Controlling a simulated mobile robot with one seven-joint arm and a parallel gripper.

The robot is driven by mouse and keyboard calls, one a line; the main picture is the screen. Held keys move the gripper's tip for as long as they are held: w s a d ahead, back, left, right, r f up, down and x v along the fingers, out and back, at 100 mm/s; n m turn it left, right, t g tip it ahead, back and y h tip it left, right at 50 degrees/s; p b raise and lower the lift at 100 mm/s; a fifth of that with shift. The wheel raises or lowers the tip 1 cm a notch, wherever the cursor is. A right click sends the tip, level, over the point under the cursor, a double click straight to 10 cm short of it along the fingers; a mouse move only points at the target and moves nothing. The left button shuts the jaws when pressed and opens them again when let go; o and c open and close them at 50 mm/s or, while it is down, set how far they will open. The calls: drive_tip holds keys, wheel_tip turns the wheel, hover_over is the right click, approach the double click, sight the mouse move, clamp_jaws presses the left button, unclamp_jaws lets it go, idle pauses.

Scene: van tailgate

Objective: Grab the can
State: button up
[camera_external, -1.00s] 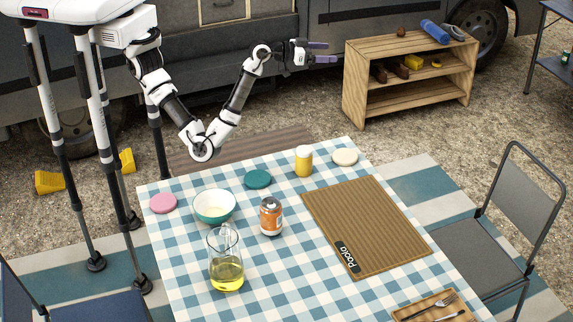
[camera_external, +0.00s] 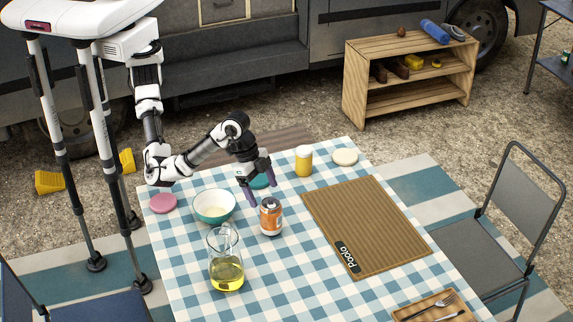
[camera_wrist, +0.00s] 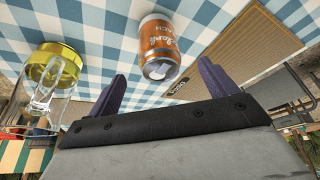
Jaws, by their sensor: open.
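An orange and silver can (camera_external: 271,217) stands upright on the blue checked tablecloth, just right of the white and green bowl. My gripper (camera_external: 263,194) hangs over the table right behind the can, with its purple fingers pointing down and spread apart. In the wrist view the can (camera_wrist: 157,48) shows beyond the two purple fingertips (camera_wrist: 162,78), roughly between them in the picture. The gripper is open and holds nothing. I cannot tell whether a finger touches the can.
A glass jug with yellow liquid (camera_external: 227,272) stands in front of the can. A bowl (camera_external: 214,206) is to its left. A yellow jar (camera_external: 304,161) and a white disc (camera_external: 345,157) stand behind right. A brown mat (camera_external: 365,225) lies to the right.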

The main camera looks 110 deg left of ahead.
sight(271, 211)
drive_tip(key=p+x, duration=0.1)
drive_tip(key=x, duration=0.7)
drive_tip(key=shift+d+p, duration=0.1)
drive_tip(key=shift+p, duration=0.3)
drive_tip(key=c, duration=1.3)
drive_tip(key=shift+r, duration=0.1)
